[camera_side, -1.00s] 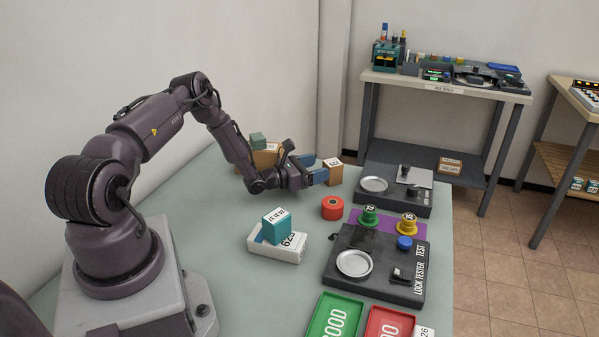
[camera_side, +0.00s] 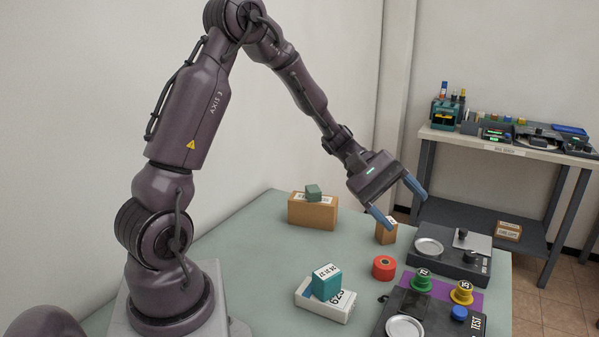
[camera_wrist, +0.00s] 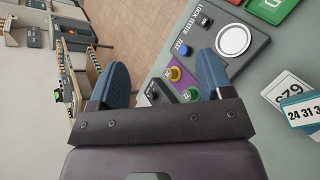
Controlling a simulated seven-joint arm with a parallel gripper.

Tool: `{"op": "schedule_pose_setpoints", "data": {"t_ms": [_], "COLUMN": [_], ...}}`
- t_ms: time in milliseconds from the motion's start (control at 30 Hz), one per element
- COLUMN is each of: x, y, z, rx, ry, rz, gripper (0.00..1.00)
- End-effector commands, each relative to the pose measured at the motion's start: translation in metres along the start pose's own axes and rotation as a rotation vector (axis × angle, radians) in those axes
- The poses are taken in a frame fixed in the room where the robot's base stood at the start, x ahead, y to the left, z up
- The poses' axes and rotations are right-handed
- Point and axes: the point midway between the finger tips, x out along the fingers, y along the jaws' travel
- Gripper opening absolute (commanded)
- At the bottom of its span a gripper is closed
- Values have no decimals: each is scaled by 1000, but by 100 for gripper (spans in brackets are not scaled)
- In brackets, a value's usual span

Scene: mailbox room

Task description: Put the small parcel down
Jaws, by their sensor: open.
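The small parcel (camera_side: 386,232), a small brown box with a white label on top, stands upright on the pale green table in the side view. It is behind the red roll. My gripper (camera_side: 398,201) is raised in the air near it, with its two blue fingers spread wide and nothing between them. The parcel appears just below the nearer finger and apart from it. In the wrist view my gripper (camera_wrist: 164,68) is also open and empty. I cannot make out the small parcel in that view.
Bare table lies between the boxes.

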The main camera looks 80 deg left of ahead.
Motion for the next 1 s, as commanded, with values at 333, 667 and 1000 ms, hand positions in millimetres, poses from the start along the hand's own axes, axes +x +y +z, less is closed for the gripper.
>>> {"op": "schedule_pose_setpoints", "data": {"t_ms": [333,667,1000], "x": [-34,-89,-101], "y": [-54,-91,-96], "z": [135,180,183], "rx": [751,1334,1450], "ry": [220,482,549], "rz": [-548,-786,-820], "gripper": [73,73,73]}}
